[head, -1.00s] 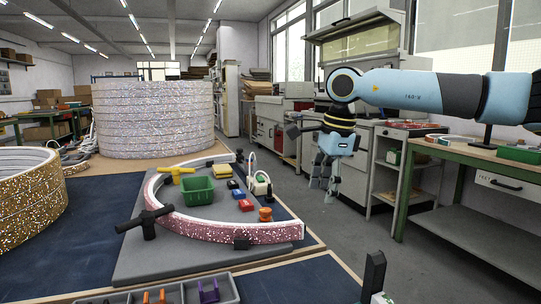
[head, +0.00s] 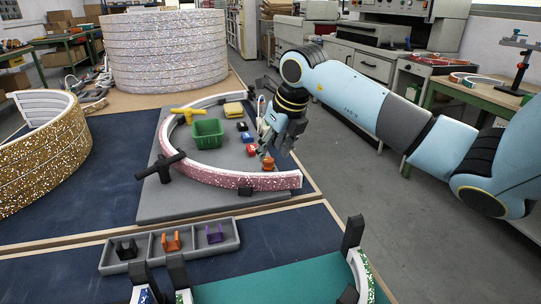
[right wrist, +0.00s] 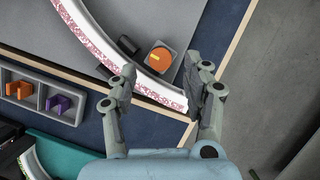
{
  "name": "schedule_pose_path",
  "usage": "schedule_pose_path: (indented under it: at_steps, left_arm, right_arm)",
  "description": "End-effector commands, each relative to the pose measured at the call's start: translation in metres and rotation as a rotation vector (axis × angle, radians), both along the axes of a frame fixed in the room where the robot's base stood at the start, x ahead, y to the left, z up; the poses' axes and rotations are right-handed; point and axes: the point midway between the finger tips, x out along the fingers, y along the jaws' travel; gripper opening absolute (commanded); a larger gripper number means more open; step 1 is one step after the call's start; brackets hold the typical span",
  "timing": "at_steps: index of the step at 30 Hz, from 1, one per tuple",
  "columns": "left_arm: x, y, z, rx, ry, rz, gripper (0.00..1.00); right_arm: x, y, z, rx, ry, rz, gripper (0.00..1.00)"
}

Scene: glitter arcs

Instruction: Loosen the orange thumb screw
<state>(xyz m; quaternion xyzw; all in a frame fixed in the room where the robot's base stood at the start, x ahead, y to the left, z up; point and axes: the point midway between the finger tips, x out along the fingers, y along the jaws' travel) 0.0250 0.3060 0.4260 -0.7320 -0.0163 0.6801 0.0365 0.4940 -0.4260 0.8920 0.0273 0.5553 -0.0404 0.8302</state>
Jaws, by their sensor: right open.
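The orange thumb screw (head: 268,164) stands near the right end of the pink glitter arc (head: 215,178), on the grey board (head: 165,205). My right gripper (head: 277,150) is over it, fingers pointing down, and partly covers it in the head view. In the right wrist view the screw (right wrist: 160,58) shows a round orange top with a yellow mark on a grey block. The fingers of the right gripper (right wrist: 160,72) are open and apart on either side of it in the picture, empty. Whether they reach its height I cannot tell. My left gripper is not in view.
A grey tray (head: 170,245) with coloured clips is in front. Open floor lies right of the table.

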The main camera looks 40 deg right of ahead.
Motion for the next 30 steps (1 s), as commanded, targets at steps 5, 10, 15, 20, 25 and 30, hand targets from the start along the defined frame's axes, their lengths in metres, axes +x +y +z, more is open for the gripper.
schedule_pose_path:
  at_steps: [5,10,15,20,25,30]
  left_arm:
    - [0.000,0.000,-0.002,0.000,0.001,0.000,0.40]
    - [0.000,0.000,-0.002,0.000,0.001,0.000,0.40]
    - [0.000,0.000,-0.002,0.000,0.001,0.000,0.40]
    - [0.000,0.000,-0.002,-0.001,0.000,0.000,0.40]
    - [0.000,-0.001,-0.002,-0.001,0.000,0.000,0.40]
    - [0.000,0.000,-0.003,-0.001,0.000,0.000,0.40]
  right_arm:
    - [0.008,-0.001,-0.019,0.002,0.000,-0.001,0.49]
    - [0.010,-0.001,-0.023,-0.001,-0.002,0.001,0.49]
    - [0.010,-0.001,-0.023,0.000,-0.001,0.001,0.49]
    - [0.010,-0.001,-0.023,0.000,-0.001,0.001,0.30]
    - [0.010,-0.001,-0.023,0.000,-0.001,0.001,0.08]
    - [0.010,-0.002,-0.023,-0.001,-0.001,0.007,0.00]
